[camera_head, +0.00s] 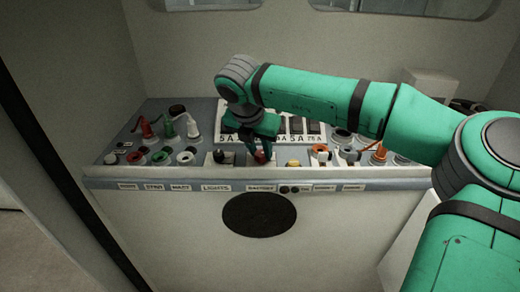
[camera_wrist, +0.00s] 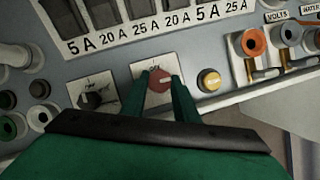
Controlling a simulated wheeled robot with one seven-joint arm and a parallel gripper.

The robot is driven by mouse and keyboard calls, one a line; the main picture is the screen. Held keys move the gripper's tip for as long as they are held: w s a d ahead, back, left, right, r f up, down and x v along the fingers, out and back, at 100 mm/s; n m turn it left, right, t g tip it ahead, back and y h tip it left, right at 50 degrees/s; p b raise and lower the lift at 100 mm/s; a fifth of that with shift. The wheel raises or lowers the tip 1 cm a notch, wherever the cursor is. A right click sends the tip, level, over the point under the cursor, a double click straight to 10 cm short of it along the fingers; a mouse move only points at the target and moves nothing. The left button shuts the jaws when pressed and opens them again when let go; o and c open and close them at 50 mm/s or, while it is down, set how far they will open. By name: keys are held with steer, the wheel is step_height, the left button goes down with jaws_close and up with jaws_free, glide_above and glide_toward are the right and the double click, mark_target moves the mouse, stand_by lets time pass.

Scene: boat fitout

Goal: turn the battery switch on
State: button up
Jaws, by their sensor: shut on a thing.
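The battery switch is a red rotary knob (camera_wrist: 159,81) on a pale square plate (camera_wrist: 185,66), seen in the wrist view between my fingertips. In the head view the red knob (camera_head: 261,157) shows just under my gripper (camera_head: 262,146), above the label strip that seems to read "BATTERY". My gripper (camera_wrist: 160,88) is shut on the red knob, one green finger on each side. A pale mark on the knob points to the right in the wrist view.
A black knob (camera_wrist: 92,97) on its own plate sits left of the red knob, and a yellow button (camera_wrist: 208,80) sits right. A fuse row (camera_head: 297,127) lies behind. Red, green and white plugs (camera_head: 168,127) stand at the left; sockets with cables (camera_head: 345,154) are at the right.

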steer(key=o, duration=1.1)
steer(key=shift+c, duration=0.2)
steer(key=v, duration=1.1)
steer(key=shift+f, duration=0.1)
